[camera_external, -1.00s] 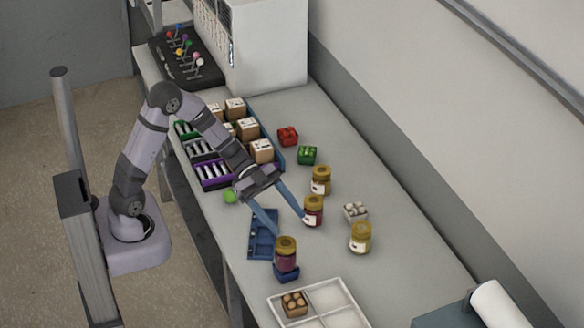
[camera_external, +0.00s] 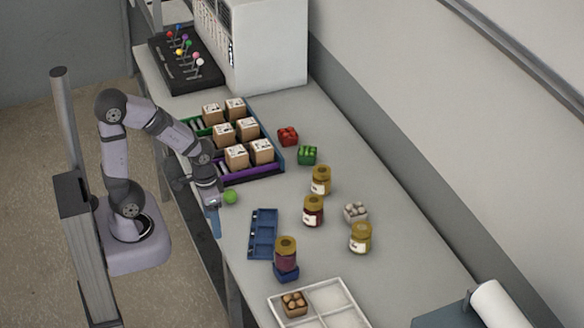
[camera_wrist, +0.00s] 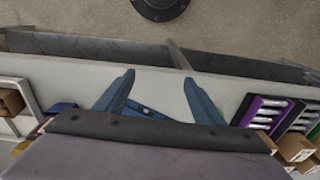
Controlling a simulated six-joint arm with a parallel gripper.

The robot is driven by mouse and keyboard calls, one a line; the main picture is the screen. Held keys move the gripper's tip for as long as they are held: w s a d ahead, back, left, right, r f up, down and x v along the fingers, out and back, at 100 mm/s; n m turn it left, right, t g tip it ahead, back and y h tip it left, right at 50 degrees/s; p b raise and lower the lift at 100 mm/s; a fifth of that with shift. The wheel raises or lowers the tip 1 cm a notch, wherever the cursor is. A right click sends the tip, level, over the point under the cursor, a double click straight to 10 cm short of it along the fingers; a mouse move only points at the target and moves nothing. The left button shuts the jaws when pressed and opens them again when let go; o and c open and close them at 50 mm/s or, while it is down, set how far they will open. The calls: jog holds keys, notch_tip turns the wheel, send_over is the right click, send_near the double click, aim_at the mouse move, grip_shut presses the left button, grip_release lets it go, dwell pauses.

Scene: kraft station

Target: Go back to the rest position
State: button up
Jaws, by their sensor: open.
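My gripper (camera_external: 215,222) is drawn back at the table's near edge, close to my base, with its blue fingers pointing down. In the wrist view my gripper (camera_wrist: 160,88) shows two blue fingers spread apart with nothing between them. The fingers appear over the table's edge and the blue tray.
A green ball (camera_external: 230,197) lies right beside my gripper. Boxes (camera_external: 236,156) stand in a rack behind.

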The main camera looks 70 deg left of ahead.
jog(key=shift+s+d+g, duration=0.3)
jog(key=shift+s+d, duration=0.25)
jog(key=shift+s, duration=0.35)
